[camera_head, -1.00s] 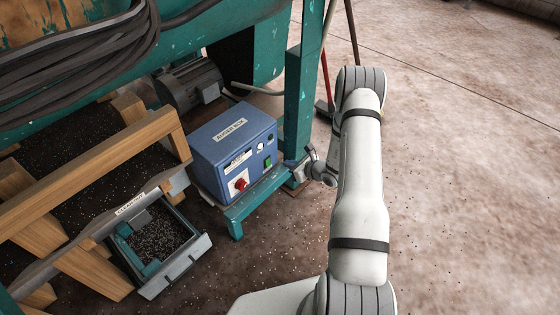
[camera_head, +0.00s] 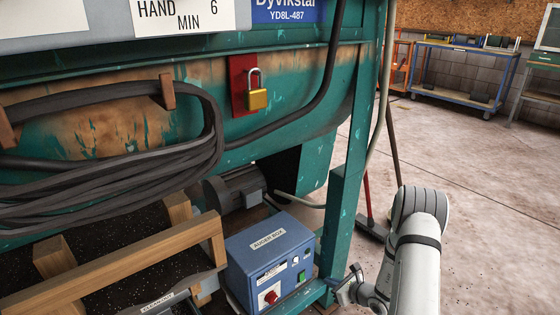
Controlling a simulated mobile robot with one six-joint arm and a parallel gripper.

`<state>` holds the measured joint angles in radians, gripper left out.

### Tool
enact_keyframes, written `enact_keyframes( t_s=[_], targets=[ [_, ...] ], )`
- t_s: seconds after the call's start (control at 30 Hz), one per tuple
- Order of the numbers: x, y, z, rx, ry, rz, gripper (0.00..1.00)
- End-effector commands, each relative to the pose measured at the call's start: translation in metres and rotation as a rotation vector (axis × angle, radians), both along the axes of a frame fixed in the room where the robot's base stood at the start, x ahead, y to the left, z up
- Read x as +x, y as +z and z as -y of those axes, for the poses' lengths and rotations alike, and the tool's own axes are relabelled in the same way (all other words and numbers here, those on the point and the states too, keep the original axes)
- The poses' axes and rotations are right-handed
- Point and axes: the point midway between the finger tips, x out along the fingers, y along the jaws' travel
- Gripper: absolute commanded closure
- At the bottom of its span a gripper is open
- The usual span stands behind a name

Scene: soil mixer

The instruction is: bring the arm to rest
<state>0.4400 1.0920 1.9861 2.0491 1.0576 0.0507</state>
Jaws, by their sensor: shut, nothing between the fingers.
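My arm (camera_head: 415,255) shows at the lower right of the head view, bent at a rounded grey joint, with its lower part cut off by the bottom edge. My gripper (camera_head: 342,292) is at the bottom of the view, small and partly hidden by my wrist. It is shut and holds nothing. It is just right of the blue control box (camera_head: 268,262) with its red knob and green switch. In the picture it lies close to the teal leg of the mixer; I cannot tell the gap.
The teal mixer (camera_head: 110,125) fills the left, with coiled black cable (camera_head: 190,160) and a yellow padlock (camera_head: 257,99). A teal post (camera_head: 345,205) and a broom (camera_head: 370,228) stand left of my arm. Open floor (camera_head: 480,190) lies right, with a blue trolley (camera_head: 458,75) far back.

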Motion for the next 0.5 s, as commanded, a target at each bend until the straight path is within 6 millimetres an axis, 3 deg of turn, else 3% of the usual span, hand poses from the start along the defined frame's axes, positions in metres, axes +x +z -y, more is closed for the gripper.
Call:
enact_keyframes(
  t_s=[0.23,0.5],
  targets=[
    [-0.008,0.147,-0.055,-0.118,0.342,0.118,1.0],
    [-0.066,0.302,-0.115,-0.339,0.812,0.258,1.0]
  ],
)
